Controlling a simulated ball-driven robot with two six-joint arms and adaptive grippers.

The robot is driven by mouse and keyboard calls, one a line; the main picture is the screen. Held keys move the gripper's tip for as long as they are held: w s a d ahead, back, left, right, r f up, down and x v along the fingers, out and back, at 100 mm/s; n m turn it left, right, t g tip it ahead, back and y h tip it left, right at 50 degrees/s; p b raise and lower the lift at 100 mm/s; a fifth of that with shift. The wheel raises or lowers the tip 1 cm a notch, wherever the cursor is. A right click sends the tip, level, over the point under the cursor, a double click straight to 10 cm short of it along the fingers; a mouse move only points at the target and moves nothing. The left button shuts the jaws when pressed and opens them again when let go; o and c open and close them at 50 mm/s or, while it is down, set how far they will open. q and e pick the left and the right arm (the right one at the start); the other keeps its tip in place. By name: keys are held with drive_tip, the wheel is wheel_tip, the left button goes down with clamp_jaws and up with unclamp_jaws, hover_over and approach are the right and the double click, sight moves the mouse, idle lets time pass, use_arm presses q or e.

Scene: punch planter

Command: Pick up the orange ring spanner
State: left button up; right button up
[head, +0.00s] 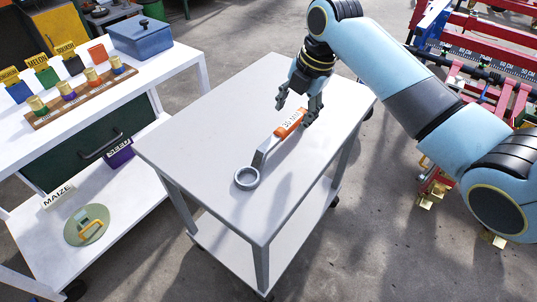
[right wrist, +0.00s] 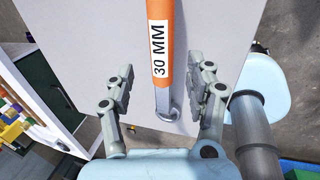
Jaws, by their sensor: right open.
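The orange ring spanner (head: 268,150) lies on the small white trolley table (head: 205,140), its grey ring end toward the front left and its orange handle toward the back right. My right gripper (head: 298,113) is open over the orange handle. In the right wrist view the orange handle (right wrist: 160,60), labelled "30 MM", runs between the two open fingers of my right gripper (right wrist: 162,98), with a gap on each side. I cannot tell the exact height of the fingers above the table. My left gripper is not in view.
A white bench (head: 165,82) stands left, with a blue box (head: 140,38), a wooden rack (head: 80,100) of brass pieces and labelled bags. Its lower shelf holds a green disc (head: 86,225). A red machine frame (head: 490,60) stands right.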

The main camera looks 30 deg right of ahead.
sight(290, 123)
drive_tip(key=b+x, duration=0.1)
drive_tip(key=x, duration=0.5)
drive_tip(key=shift+s+b, duration=0.15)
drive_tip(key=shift+b, duration=0.15)
drive_tip(key=shift+c, duration=0.4)
clamp_jaws()
